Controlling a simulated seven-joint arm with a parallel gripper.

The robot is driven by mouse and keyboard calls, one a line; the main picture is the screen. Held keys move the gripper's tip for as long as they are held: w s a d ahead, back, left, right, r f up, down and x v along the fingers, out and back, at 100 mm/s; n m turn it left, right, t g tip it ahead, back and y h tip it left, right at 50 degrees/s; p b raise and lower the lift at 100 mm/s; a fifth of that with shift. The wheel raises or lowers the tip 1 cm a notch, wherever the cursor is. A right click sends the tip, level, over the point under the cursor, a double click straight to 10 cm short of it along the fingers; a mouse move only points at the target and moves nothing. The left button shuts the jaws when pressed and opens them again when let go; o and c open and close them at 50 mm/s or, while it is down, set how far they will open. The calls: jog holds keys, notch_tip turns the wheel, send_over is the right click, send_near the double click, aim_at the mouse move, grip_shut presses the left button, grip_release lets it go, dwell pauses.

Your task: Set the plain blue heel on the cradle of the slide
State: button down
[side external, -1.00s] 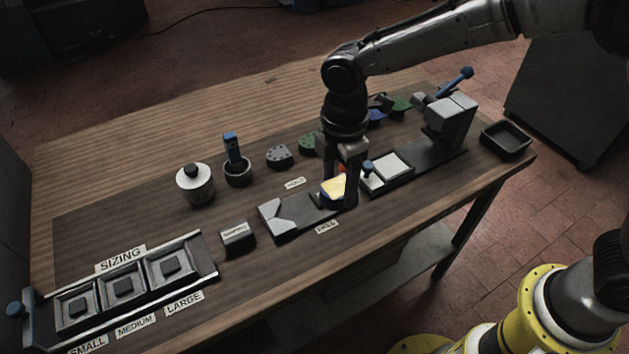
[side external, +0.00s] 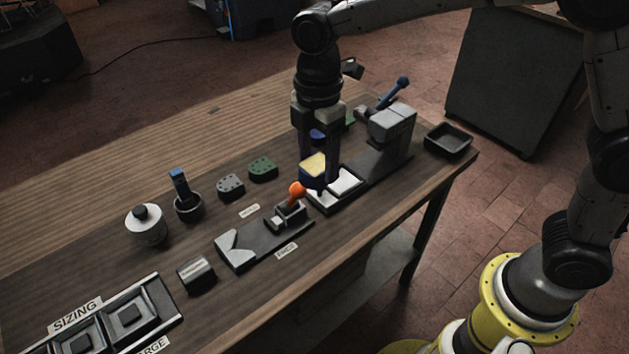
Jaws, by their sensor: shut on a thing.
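My gripper (side external: 319,174) points down and is shut on a heel (side external: 313,169) with a pale yellow upper face and blue sides. It holds the heel over the near-left end of the slide (side external: 345,181), which has pale plates in a dark frame. The heel and fingers hide part of the slide, and I cannot tell whether the heel touches its cradle. Another blue piece (side external: 318,135) shows behind the fingers, partly hidden.
An orange-knobbed lever (side external: 297,188) stands on the clamp fixture (side external: 262,239), left of my gripper. The press (side external: 390,125) with a blue lever stands behind the slide. A green heel (side external: 263,168) and a grey heel (side external: 230,186) lie left. A black tray (side external: 448,139) sits right.

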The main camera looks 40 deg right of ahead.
jog(key=w+d, duration=0.4)
jog(key=d, duration=0.4)
jog(key=w+d, duration=0.4)
jog(key=d, duration=0.3)
jog(key=shift+f, duration=7.85)
jog(key=shift+f, duration=0.6)
grip_release()
notch_tip(320, 180, up, 14)
jog(key=shift+f, duration=0.1)
